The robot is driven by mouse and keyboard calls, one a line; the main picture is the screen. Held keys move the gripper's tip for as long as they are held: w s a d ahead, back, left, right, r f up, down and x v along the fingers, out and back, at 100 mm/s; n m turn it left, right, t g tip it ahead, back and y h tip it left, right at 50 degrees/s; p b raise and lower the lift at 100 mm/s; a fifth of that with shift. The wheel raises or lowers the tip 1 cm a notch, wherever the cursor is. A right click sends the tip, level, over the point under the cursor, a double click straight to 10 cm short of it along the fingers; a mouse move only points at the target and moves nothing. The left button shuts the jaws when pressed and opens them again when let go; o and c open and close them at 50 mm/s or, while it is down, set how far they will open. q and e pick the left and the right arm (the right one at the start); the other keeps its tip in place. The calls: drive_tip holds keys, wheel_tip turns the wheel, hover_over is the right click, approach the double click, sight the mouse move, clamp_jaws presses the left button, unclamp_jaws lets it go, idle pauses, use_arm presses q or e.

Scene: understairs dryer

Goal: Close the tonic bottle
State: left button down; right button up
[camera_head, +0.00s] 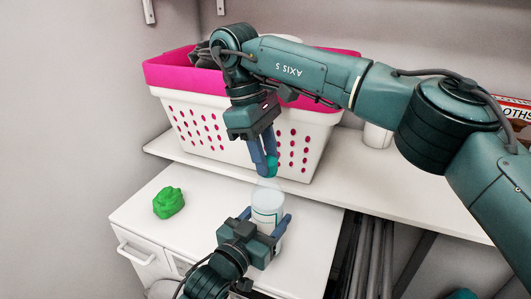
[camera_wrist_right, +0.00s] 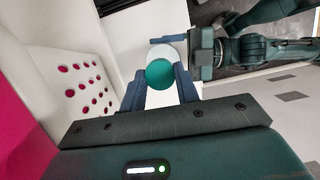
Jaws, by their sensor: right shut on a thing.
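The tonic bottle (camera_head: 267,203) is a pale, translucent cylinder with a whitish label, standing upright over the white cabinet top. My left gripper (camera_head: 265,220) comes from below with one finger on each side of the bottle, shut on it. My right gripper (camera_head: 265,168) points down above the bottle, shut on a teal cap (camera_head: 271,166). The cap is just above the bottle's top; whether they touch is unclear. In the right wrist view the round cap (camera_wrist_right: 160,73) sits between the fingers, with the pale bottle (camera_wrist_right: 170,50) partly hidden behind it.
A white and pink laundry basket (camera_head: 215,130) stands on the shelf (camera_head: 340,175) behind my right gripper. A green lump (camera_head: 168,202) lies on the cabinet top (camera_head: 130,213) at left. A white cylinder (camera_head: 377,136) stands on the shelf at right. Dark poles (camera_head: 370,255) lean beside the cabinet.

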drive_tip(key=o, duration=0.9)
drive_tip(key=shift+o, duration=0.2)
drive_tip(key=shift+r, duration=2.3)
drive_tip(key=shift+c, duration=0.3)
